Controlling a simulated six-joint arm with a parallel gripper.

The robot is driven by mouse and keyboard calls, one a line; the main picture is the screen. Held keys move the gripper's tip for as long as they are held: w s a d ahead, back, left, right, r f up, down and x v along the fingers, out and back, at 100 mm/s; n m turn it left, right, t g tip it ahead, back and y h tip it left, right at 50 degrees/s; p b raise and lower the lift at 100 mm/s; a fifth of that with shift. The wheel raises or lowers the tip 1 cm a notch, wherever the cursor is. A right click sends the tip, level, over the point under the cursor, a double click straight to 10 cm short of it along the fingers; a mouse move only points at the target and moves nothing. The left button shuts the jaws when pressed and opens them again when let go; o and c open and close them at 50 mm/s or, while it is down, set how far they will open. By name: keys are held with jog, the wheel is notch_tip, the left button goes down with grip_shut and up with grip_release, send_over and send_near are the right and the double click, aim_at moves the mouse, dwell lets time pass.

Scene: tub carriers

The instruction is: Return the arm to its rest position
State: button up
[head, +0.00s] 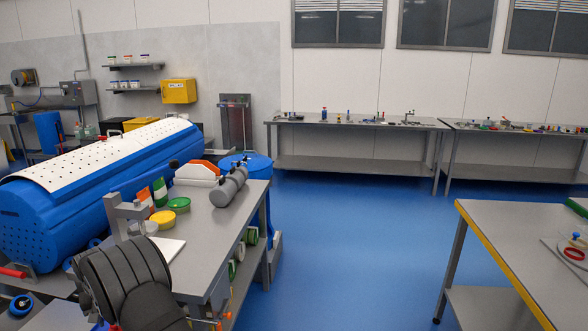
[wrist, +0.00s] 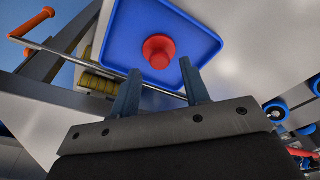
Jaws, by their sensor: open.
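My gripper (wrist: 158,66) shows in the wrist view with its two blue-grey fingers apart and nothing held between them. Past the fingertips is a red round knob (wrist: 158,50) on a blue square tray or lid (wrist: 200,38). The gap between the knob and the fingertips is hard to judge. In the head view the dark ribbed part of my arm (head: 122,282) is at the lower left, over the near end of the grey workbench (head: 205,226). The gripper itself is not clearly visible there.
The workbench bears a yellow disc (head: 162,219), a green disc (head: 179,204) and a grey cylinder (head: 230,187). A grey stand (head: 126,214) rises near my arm. A long blue tub (head: 100,190) lies behind. Blue floor (head: 345,240) is open to the right.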

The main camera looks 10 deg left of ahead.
notch_tip(320, 180, up, 9)
jog(key=s+d, duration=0.1)
jog(key=f, duration=0.8)
jog(key=w+a+f, duration=0.1)
jog(key=f, duration=0.3)
jog(key=shift+w+a, duration=0.1)
jog(key=r, duration=0.5)
jog(key=shift+w+d+r, duration=0.1)
jog(key=shift+w+d, duration=0.15)
jog(key=shift+d, duration=0.1)
jog(key=w+d+r, duration=0.4)
jog(key=d+r, duration=0.3)
jog(key=d, duration=0.3)
jog(key=s+r+n, duration=0.2)
jog(key=s+r, duration=0.3)
jog(key=s, duration=0.5)
jog(key=s+r+n, duration=0.3)
jog(key=s+r, duration=0.2)
jog(key=s, duration=0.6)
jog(key=s+a+f, duration=0.6)
jog(key=a, duration=0.2)
jog(key=shift+s+a+f+m+g, duration=0.15)
jog(key=shift+s+f+m+g, duration=0.1)
jog(key=shift+f+m+g, duration=0.05)
